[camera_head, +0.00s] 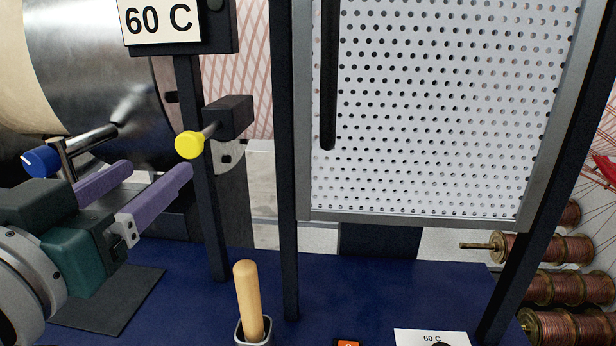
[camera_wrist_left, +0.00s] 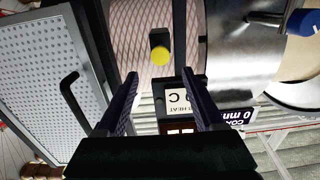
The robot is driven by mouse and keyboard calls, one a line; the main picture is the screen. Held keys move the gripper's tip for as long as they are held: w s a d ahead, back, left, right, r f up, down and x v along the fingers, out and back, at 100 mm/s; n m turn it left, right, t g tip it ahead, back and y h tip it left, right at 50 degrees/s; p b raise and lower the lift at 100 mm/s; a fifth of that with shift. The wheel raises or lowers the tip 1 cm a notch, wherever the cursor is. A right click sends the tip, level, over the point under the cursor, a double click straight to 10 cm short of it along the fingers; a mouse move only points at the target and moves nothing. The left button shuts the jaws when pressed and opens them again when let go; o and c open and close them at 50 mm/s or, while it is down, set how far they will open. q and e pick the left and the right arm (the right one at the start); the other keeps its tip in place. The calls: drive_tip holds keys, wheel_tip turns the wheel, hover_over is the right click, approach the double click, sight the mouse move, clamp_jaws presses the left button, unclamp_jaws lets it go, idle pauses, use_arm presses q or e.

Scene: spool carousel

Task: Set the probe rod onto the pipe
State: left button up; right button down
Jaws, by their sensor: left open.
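A short metal rod with a yellow round end (camera_head: 189,145), which looks like the probe rod, sticks out of a dark block (camera_head: 236,117) on a dark post. The yellow end also shows in the wrist view (camera_wrist_left: 159,56), beyond my fingertips. A large shiny metal cylinder (camera_head: 85,60), perhaps the pipe, lies behind at the left; it shows in the wrist view too (camera_wrist_left: 235,60). My left gripper (camera_head: 159,169) is open and empty, its purple fingers pointing toward the post. The yellow end is apart from both fingers. My right gripper is out of view.
A blue-capped metal handle (camera_head: 42,161) juts near the cylinder, close to my left gripper. A wooden handle (camera_head: 248,300) stands in a small cup. A perforated panel (camera_head: 430,110) with a dark bar handle and dark frame posts fills the right. Copper spools (camera_head: 560,290) are beyond.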

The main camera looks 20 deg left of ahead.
sight(186, 144)
use_arm(q)
drive_tip(key=p+x, duration=0.2)
drive_tip(key=x, duration=0.6)
drive_tip(key=shift+w+a+r, duration=0.1)
drive_tip(key=shift+w+r, duration=0.05)
drive_tip(key=shift+w, duration=0.05)
drive_tip(key=shift+w+a, duration=0.15)
drive_tip(key=shift+w, duration=0.55)
drive_tip(key=shift+c, duration=0.3)
clamp_jaws()
